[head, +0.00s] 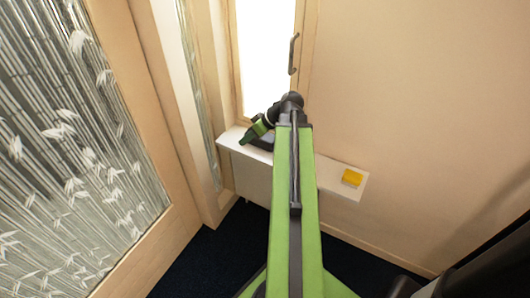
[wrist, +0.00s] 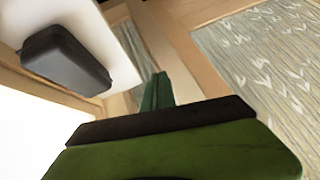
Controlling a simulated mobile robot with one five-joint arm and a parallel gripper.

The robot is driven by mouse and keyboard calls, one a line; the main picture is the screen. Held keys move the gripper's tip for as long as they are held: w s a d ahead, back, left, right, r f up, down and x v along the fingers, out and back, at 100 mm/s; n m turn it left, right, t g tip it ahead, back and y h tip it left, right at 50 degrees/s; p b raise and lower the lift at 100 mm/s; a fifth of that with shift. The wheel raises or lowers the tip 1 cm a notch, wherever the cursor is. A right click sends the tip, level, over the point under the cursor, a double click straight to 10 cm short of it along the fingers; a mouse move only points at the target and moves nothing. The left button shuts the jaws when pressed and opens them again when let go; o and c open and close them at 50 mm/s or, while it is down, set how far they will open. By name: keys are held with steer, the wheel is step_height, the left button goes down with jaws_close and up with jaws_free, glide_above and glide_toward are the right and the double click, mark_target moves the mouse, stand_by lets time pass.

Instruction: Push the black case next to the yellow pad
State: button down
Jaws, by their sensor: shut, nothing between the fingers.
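The black case (wrist: 65,60) lies on the white shelf in the wrist view, at the upper left. In the head view a dark shape beside my gripper, partly hidden by my arm, looks like this case (head: 266,145). The yellow pad (head: 352,177) lies near the right end of the shelf in the head view; the wrist view does not show it. My gripper (head: 244,139) is shut and empty over the left part of the shelf, pointing down and left. Its green fingers (wrist: 157,92) are together in the wrist view, apart from the case in the picture.
The narrow white shelf (head: 333,176) runs along the wall under a bright window (head: 265,55). Its surface between my arm and the yellow pad looks clear. A bamboo-patterned panel (head: 70,150) stands at the left, and a dark floor (head: 215,262) lies below.

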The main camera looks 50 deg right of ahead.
mark_target(263, 138)
steer(key=s+d+f+t+b, duration=0.1)
steer(key=s+d, duration=0.2)
steer(key=d, duration=0.1)
steer(key=s+d+f+t+h+b, duration=0.1)
steer(key=s+d+f+b, duration=0.1)
steer(key=d, duration=0.3)
steer(key=s+d+f+t+b, duration=0.1)
steer(key=s+d+b, duration=0.1)
steer(key=s+d, duration=0.2)
steer(key=shift+s+d+f+n+t+h, duration=0.15)
steer(key=shift+s+d+n+t+h, duration=0.15)
steer(key=shift+d+t+h, duration=0.1)
steer(key=shift+s+d, duration=0.15)
steer(key=w+a, duration=0.1)
steer(key=w, duration=0.3)
steer(key=w+a, duration=0.1)
steer(key=w, duration=0.3)
steer(key=w+a, duration=0.1)
steer(key=w, duration=0.2)
steer(key=shift+w+r, duration=0.2)
steer(key=shift+w, duration=0.2)
steer(key=shift+f+b, duration=0.8)
steer(key=shift+b, duration=0.15)
steer(key=shift+s, duration=0.1)
steer(key=shift+a, duration=0.2)
